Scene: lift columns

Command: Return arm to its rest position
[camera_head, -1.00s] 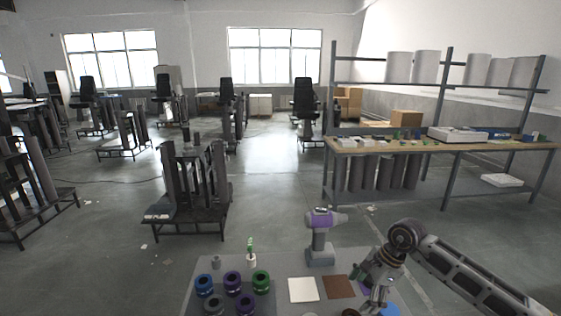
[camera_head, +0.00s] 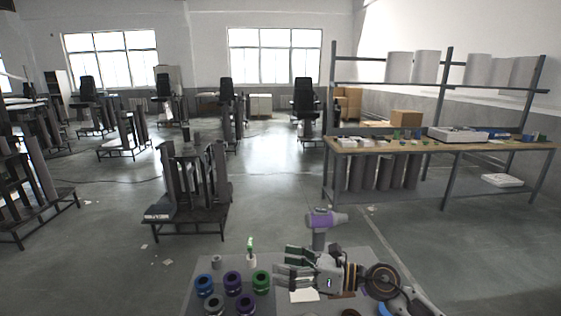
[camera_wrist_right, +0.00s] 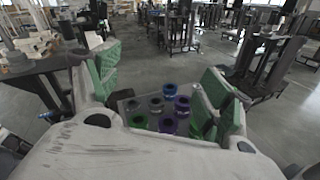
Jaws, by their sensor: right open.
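My right gripper (camera_head: 288,263) is over the table in front of me, its fingers pointing left in the head view. It is open and empty. In the right wrist view its two green-padded fingers (camera_wrist_right: 158,85) stand wide apart, with the coloured rings between them in the background. My right arm comes in from the lower right and is bent at the elbow. My left gripper is in neither view.
Blue, purple, green and grey rings (camera_head: 233,280) sit at the table's left. A purple-and-grey drill-shaped tool (camera_head: 322,219) stands close behind the gripper. A small green-tipped item (camera_head: 251,250) stands at the back edge. A workbench (camera_head: 440,147) is farther back right.

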